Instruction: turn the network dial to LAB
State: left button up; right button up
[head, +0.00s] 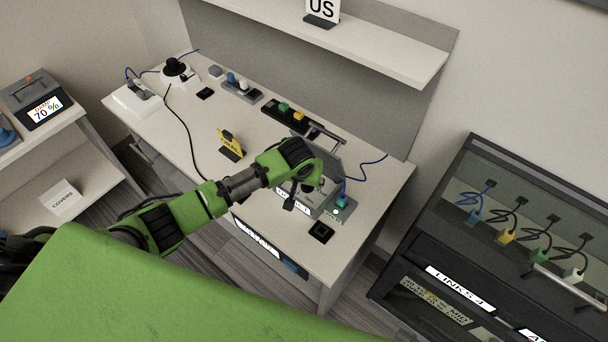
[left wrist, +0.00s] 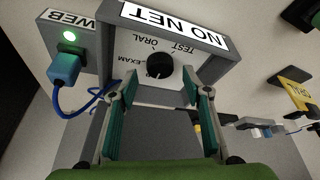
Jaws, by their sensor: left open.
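The network dial is a round black knob (left wrist: 160,65) on a pale panel in the left wrist view. The words TEST, ORAL and EXAM read upside down around it; I cannot make out LAB. A NO NET sign (left wrist: 174,24) sits on the same box. My left gripper (left wrist: 167,90) is open, with one teal-padded finger on each side below the knob and nothing between them. I cannot tell whether a fingertip touches the box. In the head view my left gripper (head: 305,196) is at the grey box (head: 323,208) and hides the knob. My right gripper is not in view.
A WEB box (left wrist: 68,32) with a lit green lamp and a blue plug (left wrist: 63,68) stands beside the dial box. On the desk (head: 205,133) are a yellow sign (head: 230,143) and a black tray of plugs (head: 290,112). A shelf (head: 370,50) overhangs the back.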

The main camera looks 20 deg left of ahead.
pick_arm(q)
jog(key=v, duration=0.9)
jog(key=shift+r, duration=0.2)
